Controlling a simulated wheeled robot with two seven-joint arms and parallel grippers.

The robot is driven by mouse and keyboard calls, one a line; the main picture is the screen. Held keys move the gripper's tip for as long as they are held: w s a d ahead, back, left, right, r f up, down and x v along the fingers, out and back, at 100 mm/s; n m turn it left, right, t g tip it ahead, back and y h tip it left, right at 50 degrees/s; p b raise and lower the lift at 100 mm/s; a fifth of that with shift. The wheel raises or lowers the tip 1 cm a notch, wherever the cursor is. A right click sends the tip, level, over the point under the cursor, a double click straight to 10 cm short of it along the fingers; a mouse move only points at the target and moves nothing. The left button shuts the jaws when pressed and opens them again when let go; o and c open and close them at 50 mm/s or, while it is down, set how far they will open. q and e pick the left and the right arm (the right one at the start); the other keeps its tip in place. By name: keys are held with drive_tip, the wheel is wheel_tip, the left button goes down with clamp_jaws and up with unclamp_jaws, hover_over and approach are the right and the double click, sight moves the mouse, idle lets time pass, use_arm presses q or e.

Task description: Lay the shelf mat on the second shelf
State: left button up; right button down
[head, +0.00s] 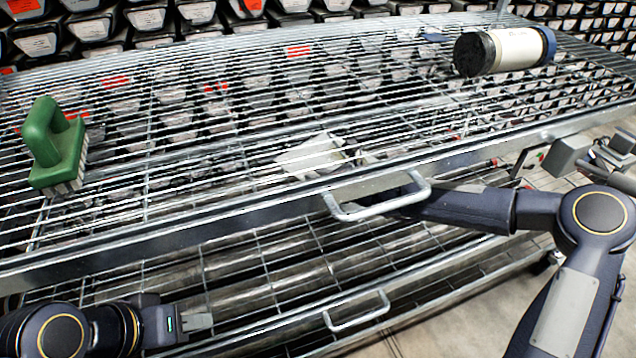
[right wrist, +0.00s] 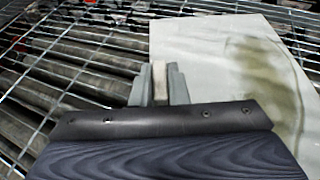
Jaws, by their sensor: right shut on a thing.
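The shelf mat (right wrist: 235,65) is a pale sheet with a greenish stain, filling the right side of the right wrist view. Wire grid and dark tubes show beside it. My right gripper (right wrist: 158,85) is shut on a pale edge or tab of it. In the head view my right arm reaches in under the top wire shelf, and a pale patch, apparently the mat (head: 312,157), shows through the wires.
Metal handles (head: 378,198) jut from the front edges. Racks of labelled boxes fill the back.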

wheel_tip(320, 180, down, 4)
drive_tip(key=b, duration=0.3)
drive_tip(key=shift+w+r, duration=0.1)
drive_tip(key=shift+r, duration=0.15)
drive_tip(key=c, duration=1.4)
unclamp_jaws()
